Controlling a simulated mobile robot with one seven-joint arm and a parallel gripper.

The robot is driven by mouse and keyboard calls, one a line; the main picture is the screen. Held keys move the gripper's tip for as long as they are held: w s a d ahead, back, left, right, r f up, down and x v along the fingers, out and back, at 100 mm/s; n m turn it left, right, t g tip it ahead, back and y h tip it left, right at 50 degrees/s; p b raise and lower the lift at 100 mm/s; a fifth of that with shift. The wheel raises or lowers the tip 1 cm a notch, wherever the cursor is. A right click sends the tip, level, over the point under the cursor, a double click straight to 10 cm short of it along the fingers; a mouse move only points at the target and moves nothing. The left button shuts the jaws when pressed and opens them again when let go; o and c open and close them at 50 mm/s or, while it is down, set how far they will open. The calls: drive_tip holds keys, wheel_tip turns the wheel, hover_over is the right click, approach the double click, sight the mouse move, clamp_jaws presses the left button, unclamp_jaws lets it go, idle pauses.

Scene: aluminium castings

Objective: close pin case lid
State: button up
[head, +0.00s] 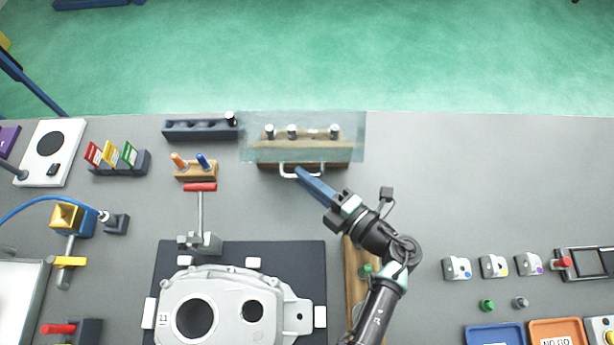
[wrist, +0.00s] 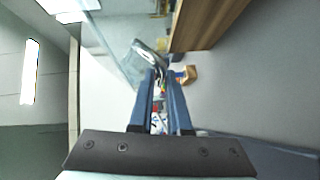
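The pin case (head: 268,165) is a wooden block with several metal pins standing in it, at the back of the bench. Its clear lid (head: 352,122) reaches past the case on both sides in the head view. In the wrist view the lid (wrist: 112,42) stands at an angle to the wooden case (wrist: 205,25), so it looks raised. A pale bar handle (head: 284,168) is on the lid's front edge. My gripper (head: 299,172) reaches it from the front right. In the wrist view its blue fingers (wrist: 156,74) are close together, with the handle (wrist: 148,52) at their tips.
A dark rail block (head: 200,130) stands just left of the case, and a wooden holder with two plugs (head: 195,171) in front of it. A large casting (head: 230,300) lies on a dark mat at the front. Bench right of the case is clear.

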clamp_jaws()
idle(1.1)
